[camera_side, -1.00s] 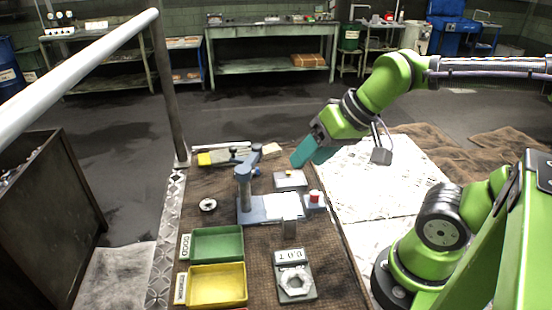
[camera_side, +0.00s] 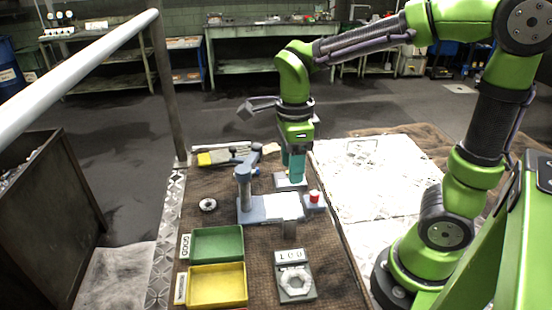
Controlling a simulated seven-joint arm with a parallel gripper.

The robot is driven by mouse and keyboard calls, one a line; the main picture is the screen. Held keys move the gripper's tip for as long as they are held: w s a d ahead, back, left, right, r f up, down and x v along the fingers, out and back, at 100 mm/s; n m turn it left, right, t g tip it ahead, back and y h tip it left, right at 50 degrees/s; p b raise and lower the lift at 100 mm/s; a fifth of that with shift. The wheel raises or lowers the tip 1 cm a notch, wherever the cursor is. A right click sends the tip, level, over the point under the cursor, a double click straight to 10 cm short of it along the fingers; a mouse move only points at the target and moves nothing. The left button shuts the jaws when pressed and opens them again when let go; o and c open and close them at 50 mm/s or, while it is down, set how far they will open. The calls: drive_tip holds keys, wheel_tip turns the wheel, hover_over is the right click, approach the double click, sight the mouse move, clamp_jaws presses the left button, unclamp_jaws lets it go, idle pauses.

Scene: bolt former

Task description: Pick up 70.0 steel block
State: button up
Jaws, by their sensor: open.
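My gripper (camera_side: 293,175) points straight down with its teal fingers low over a small light-grey plate (camera_side: 280,182) behind the blue-grey fixture. It is open. The fingers cover the middle of the plate, so I cannot see what stands between them or whether they touch anything. No block marked 70.0 can be read in this view; a steel block may be hidden by the fingers.
The blue-grey fixture (camera_side: 243,190) with a post and a red knob (camera_side: 314,196) stands just in front. Green (camera_side: 217,244) and yellow (camera_side: 217,285) trays lie front left. A display unit (camera_side: 290,256) with a nut-shaped piece (camera_side: 295,281) is front right.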

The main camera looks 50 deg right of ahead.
sight(289, 216)
wheel_tip(289, 216, down, 11)
drive_tip(key=shift+f, duration=0.2)
drive_tip(key=shift+s+a+f, duration=0.1)
drive_tip(key=shift+a+f, duration=0.05)
drive_tip(key=shift+f, duration=0.75)
drive_tip(key=shift+s+a+f, duration=0.1)
drive_tip(key=shift+a+f, duration=0.05)
drive_tip(key=shift+f, duration=0.75)
drive_tip(key=shift+s+a+f, duration=0.1)
drive_tip(key=shift+a+f, duration=0.05)
drive_tip(key=shift+f, duration=0.75)
drive_tip(key=shift+w, duration=0.1)
clamp_jaws()
